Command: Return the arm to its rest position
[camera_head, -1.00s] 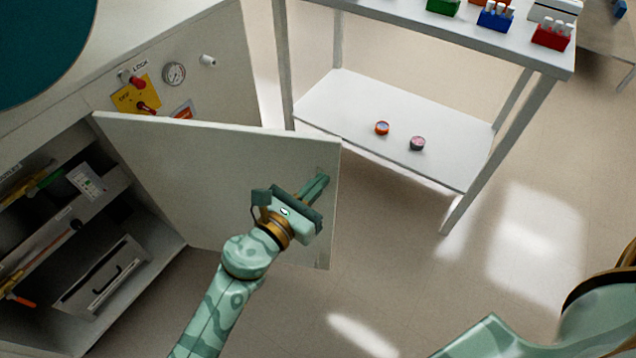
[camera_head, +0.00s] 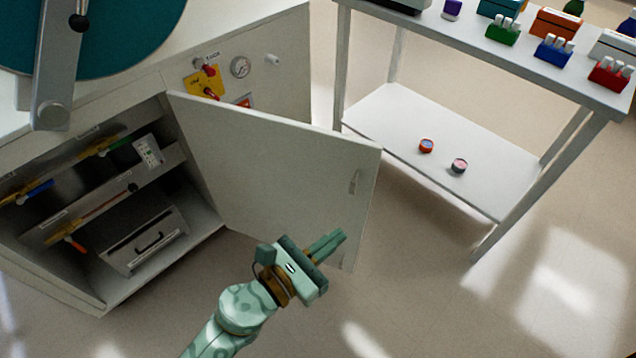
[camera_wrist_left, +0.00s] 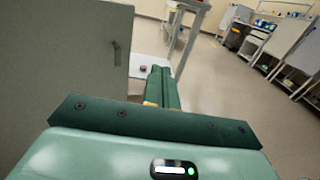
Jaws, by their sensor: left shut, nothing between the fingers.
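My left gripper (camera_head: 334,242) is green, shut and empty. In the head view it shows in front of the lower part of the open cabinet door (camera_head: 270,165), near the door's free edge. The door's handle (camera_head: 355,181) is above the fingertips, and no finger is on it. In the left wrist view the shut fingers (camera_wrist_left: 160,82) point out over the floor, to the right of the door (camera_wrist_left: 80,70) and apart from it. My right gripper is in neither view now.
The open cabinet (camera_head: 105,205) holds shelves with tools and a drawer box. A white table (camera_head: 450,28) with racks stands at the back right; its lower shelf (camera_head: 440,150) holds two small round tins. The floor (camera_head: 430,290) at the lower right is clear.

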